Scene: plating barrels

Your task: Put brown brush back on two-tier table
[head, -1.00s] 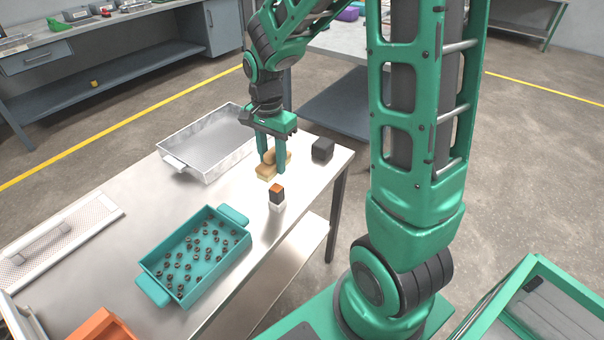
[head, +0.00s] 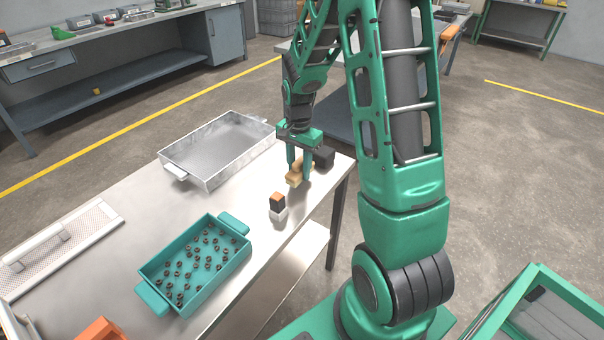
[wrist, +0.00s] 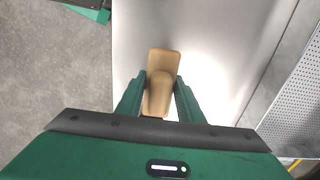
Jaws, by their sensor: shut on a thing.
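The brown brush (head: 293,180) is a tan block with a raised rounded handle. My gripper (head: 299,172) points down and is shut on it, over the right end of a steel table (head: 110,245) with a lower shelf (head: 285,275). In the wrist view the brush (wrist: 162,62) sits between the two green fingers of my gripper (wrist: 160,95), its wide end reaching past them. The brush is at or just above the top; I cannot tell whether it touches. My fingers hide part of it in the head view.
A black block (head: 325,157) stands close right of my gripper. A small orange, black and white block (head: 278,205) stands in front. A metal tray (head: 172,163) lies to the left, and a teal tray (head: 213,284) with several small rings is nearer.

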